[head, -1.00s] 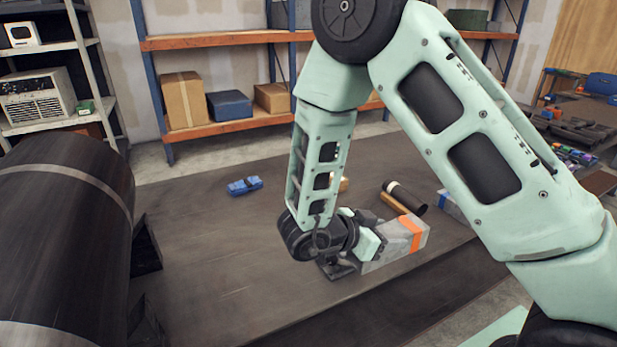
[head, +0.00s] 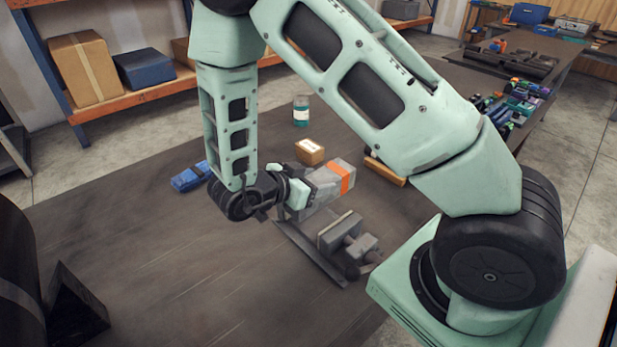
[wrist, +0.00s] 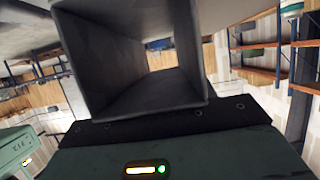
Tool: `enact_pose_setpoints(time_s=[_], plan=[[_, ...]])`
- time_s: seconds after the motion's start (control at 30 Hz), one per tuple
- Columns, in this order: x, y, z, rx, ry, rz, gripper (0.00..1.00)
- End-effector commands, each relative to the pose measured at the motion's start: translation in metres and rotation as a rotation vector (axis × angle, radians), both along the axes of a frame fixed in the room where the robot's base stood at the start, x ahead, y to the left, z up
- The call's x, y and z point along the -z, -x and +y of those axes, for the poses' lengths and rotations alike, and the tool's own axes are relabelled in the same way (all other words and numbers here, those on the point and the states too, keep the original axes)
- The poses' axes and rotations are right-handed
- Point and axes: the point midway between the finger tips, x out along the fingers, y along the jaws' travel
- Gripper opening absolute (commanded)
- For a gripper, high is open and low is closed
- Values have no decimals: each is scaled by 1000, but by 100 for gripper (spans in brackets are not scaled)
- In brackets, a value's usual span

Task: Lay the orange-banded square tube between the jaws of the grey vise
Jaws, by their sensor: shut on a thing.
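The square tube (head: 326,188) is grey with an orange band (head: 342,177) near its far right end. My gripper (head: 307,188) is shut on the tube near its left end, and the tube points up and right in the head view. The wrist view shows the tube's open, hollow end (wrist: 140,88) close up; the fingertips are hidden there. The grey vise (head: 338,230) stands on the table in front of the tube, lower right in the head view, with a gap between its jaws. The tube is outside that gap; its exact height above the table is hard to tell.
A blue object (head: 188,178) lies left of my gripper. A small cardboard box (head: 310,152) and a jar (head: 301,112) stand behind the tube. A wooden-handled object (head: 385,173) lies to the right. A large black pipe (head: 14,270) is at far left.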

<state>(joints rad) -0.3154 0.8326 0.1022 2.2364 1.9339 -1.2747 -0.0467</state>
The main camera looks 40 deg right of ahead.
Motion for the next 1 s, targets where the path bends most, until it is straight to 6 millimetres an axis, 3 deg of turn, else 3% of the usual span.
enact_pose_setpoints(time_s=[1.0], plan=[[82,0,0,0,3,1,15]])
